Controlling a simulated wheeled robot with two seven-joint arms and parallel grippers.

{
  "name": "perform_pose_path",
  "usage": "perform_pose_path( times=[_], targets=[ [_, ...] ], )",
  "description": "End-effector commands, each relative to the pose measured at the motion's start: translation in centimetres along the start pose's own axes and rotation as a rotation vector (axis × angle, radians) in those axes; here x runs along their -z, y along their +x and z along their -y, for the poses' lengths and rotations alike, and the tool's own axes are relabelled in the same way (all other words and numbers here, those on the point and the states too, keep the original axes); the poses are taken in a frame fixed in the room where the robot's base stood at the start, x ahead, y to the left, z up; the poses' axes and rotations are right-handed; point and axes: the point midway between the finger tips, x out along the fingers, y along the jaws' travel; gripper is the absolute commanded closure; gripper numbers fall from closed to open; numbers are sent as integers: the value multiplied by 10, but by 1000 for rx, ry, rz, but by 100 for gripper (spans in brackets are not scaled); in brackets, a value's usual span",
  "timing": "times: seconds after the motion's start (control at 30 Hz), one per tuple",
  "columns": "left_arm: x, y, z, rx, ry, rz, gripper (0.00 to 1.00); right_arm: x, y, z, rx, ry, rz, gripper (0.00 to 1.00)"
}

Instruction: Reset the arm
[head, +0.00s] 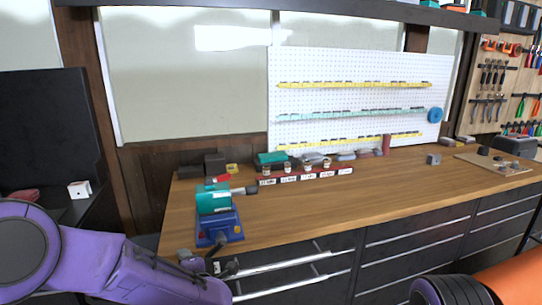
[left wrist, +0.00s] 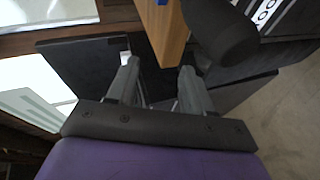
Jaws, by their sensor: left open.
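My left arm comes in from the left in the head view. Its gripper (head: 208,263) is in front of the workbench's near left corner, close to the drawer fronts. In the left wrist view the two grey fingers of this gripper (left wrist: 160,78) stand apart with nothing between them. The wooden edge of the workbench (left wrist: 165,30) shows just beyond the fingertips. I cannot tell the exact gap to it. My right gripper is not in view.
A teal and blue vise-like device (head: 218,228) stands on the left end of the workbench (head: 300,205). A red rack (head: 305,177) with small jars lies behind it. A white pegboard (head: 350,60) stands at the back. The bench's middle front is clear. Dark drawers (head: 400,245) are below.

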Motion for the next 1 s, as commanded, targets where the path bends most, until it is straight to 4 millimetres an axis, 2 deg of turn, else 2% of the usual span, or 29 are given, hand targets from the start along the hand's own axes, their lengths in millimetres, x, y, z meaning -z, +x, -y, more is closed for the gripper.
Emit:
perform_pose_path(
  times=[0.03,0.13,0.2,0.3,0.4,0.43,0.53,0.63,0.73,1.0],
  targets=[
    [6,1,48,34,209,62,49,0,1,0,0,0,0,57],
    [24,-8,138,106,593,210,49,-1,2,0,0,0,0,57],
    [44,-24,197,168,815,317,49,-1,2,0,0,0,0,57],
    [83,-56,273,275,1062,467,49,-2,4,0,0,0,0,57],
    [129,-96,335,402,1221,592,49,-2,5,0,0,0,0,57],
    [144,-108,350,442,1252,619,49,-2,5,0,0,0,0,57],
    [186,-138,384,560,1324,657,49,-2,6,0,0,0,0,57],
    [210,-154,407,635,1360,669,49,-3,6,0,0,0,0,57],
    [214,-162,415,661,1366,682,49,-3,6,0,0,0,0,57],
    [214,-162,415,660,1363,680,49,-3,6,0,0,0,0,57]
  ],
)
